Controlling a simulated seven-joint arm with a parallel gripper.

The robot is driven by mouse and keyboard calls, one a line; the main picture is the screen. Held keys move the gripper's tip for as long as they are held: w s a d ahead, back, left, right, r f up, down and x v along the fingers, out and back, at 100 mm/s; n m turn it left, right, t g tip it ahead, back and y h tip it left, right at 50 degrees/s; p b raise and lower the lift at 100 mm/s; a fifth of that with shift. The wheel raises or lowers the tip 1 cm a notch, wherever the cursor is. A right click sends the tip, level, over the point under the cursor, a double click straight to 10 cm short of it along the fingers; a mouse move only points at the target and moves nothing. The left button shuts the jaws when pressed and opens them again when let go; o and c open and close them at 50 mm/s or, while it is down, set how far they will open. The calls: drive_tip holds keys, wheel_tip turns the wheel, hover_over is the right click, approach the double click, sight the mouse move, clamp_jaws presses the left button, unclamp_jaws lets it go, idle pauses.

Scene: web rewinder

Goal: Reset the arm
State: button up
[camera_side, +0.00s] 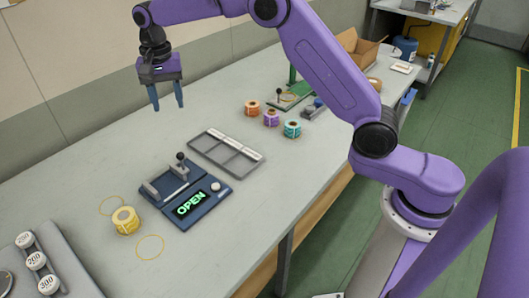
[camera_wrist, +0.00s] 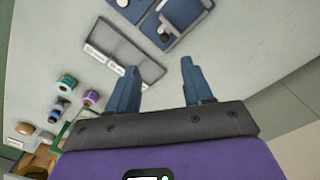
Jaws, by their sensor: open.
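My gripper (camera_side: 167,97) hangs above the back part of the bench, its two blue fingers apart and empty. In the wrist view my gripper (camera_wrist: 160,80) is also open, with nothing between the fingertips. My purple arm reaches in from the right, over the bench. A blue rewinder device (camera_side: 190,206) with a lever and a lit display reading "OPEN" sits on the bench below and in front of the gripper. It shows in part at the top of the wrist view (camera_wrist: 182,26).
A grey compartment tray (camera_side: 225,153) lies behind the device. A yellow roll (camera_side: 125,220) stands left of it, near two yellow rings on the bench. Orange (camera_side: 252,108), purple (camera_side: 271,118) and teal (camera_side: 292,129) rolls stand further back. White weights (camera_side: 36,261) sit at the lower left.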

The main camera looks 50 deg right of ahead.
drive_tip(key=s+r+n, duration=0.3)
drive_tip(key=s+n, duration=0.7)
drive_tip(key=s, duration=1)
drive_tip(key=s+d+f+n, duration=0.2)
drive_tip(key=s+d+n, duration=0.3)
drive_tip(key=s, duration=0.6)
drive_tip(key=s+d+f+n, duration=0.2)
drive_tip(key=s+d+n, duration=0.2)
drive_tip(key=s, duration=0.7)
drive_tip(key=d, duration=0.2)
drive_tip(key=shift+s+d+f+n, duration=0.15)
drive_tip(key=shift+d+f+n, duration=0.2)
drive_tip(key=shift+d+n, duration=0.05)
